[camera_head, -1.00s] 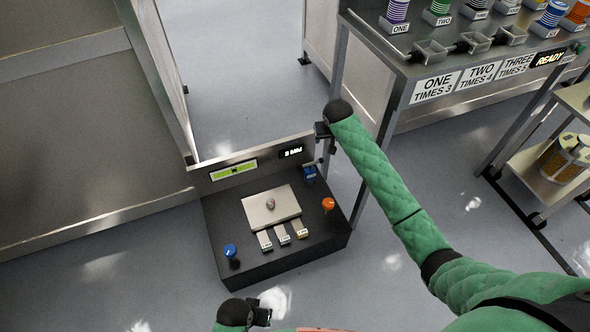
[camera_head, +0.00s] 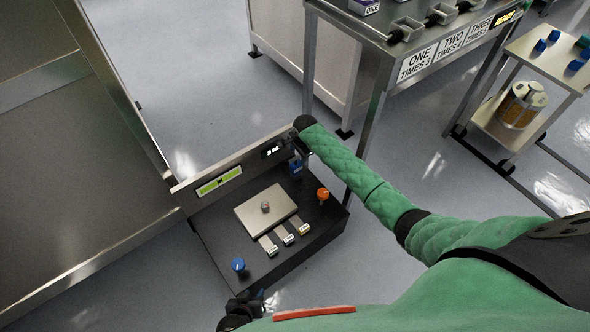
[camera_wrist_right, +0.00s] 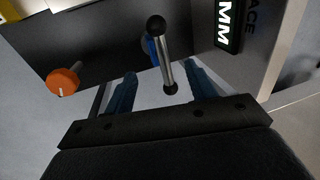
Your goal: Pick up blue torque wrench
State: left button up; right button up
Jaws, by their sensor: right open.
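A blue-topped tool (camera_head: 238,265), which looks like the blue torque wrench, stands upright at the front left corner of the dark bench box (camera_head: 225,240). My left gripper (camera_head: 246,303) is just below it in the head view, apart from it; its fingers are too dark to read. My right gripper (camera_head: 303,147) is at the box's back right corner, over a blue fitting (camera_head: 296,166). In the wrist view it is open (camera_wrist_right: 161,80), and a silver bar with black ball ends (camera_wrist_right: 163,58) shows between its fingers, in front of the blue fitting (camera_wrist_right: 149,47).
An orange-topped tool (camera_head: 322,194) stands on the box's right side. A metal plate (camera_head: 268,207) and several labelled tabs (camera_head: 284,236) lie mid-box. A lit display (camera_head: 272,151) is on the back panel. A metal table (camera_head: 380,40) and a cart (camera_head: 520,60) stand right.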

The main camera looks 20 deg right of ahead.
aim_at(297, 164)
jog(key=f, duration=0.5)
jog(key=w+f+b, duration=0.1)
jog(key=f, duration=0.1)
jog(key=shift+w+f, duration=0.1)
jog(key=shift+f, duration=0.05)
grip_shut()
